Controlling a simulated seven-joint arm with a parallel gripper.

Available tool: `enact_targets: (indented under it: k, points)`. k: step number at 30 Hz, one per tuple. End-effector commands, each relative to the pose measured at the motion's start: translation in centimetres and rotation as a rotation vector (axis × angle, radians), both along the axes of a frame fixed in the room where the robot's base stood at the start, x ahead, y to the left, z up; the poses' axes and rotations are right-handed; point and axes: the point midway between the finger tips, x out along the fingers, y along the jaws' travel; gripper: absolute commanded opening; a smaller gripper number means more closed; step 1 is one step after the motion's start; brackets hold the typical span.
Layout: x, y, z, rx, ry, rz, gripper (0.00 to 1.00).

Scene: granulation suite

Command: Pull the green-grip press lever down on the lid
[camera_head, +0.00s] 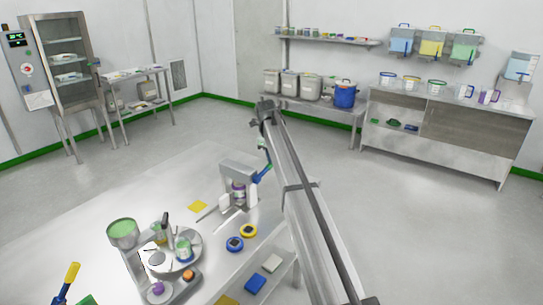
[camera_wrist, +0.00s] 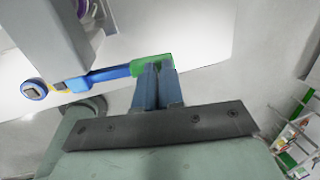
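The press lever is a blue bar (camera_wrist: 108,74) with a green grip (camera_wrist: 140,66) at its end, seen in the wrist view. In the head view the blue lever (camera_head: 263,173) slants up and right from the grey press (camera_head: 240,168) on the bench. My gripper (camera_wrist: 158,68) has its two blue-grey fingers close together, with only a thin slit between them. Their tips overlap the green grip in the wrist view. I see no part of the grip between them, and whether they touch it is not clear. In the head view my arm hides part of this area.
The steel bench (camera_head: 110,215) also holds a round turntable (camera_head: 190,262) with jars, a yellow card (camera_head: 198,206), and blue (camera_head: 235,244) and yellow (camera_head: 249,231) rings. A green-filled bowl (camera_head: 122,231) stands at the left. Shelves and a cabinet line the far walls.

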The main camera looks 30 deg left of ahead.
Motion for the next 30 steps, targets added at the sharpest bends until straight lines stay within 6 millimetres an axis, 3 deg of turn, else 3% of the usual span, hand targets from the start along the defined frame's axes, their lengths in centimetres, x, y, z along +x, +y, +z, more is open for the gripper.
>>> enact_targets:
  k: [1, 16, 23, 30]
  points:
    - [0.7, -0.8, -2.7, -0.023, 0.008, -0.01, 0.0]
    - [0.6, -0.9, -2.2, -0.022, 0.007, -0.009, 0.0]
    - [0.0, -0.9, 1.0, -0.012, -0.001, -0.009, 0.0]
    - [-1.1, -0.6, 6.1, 0.003, -0.009, -0.004, 0.0]
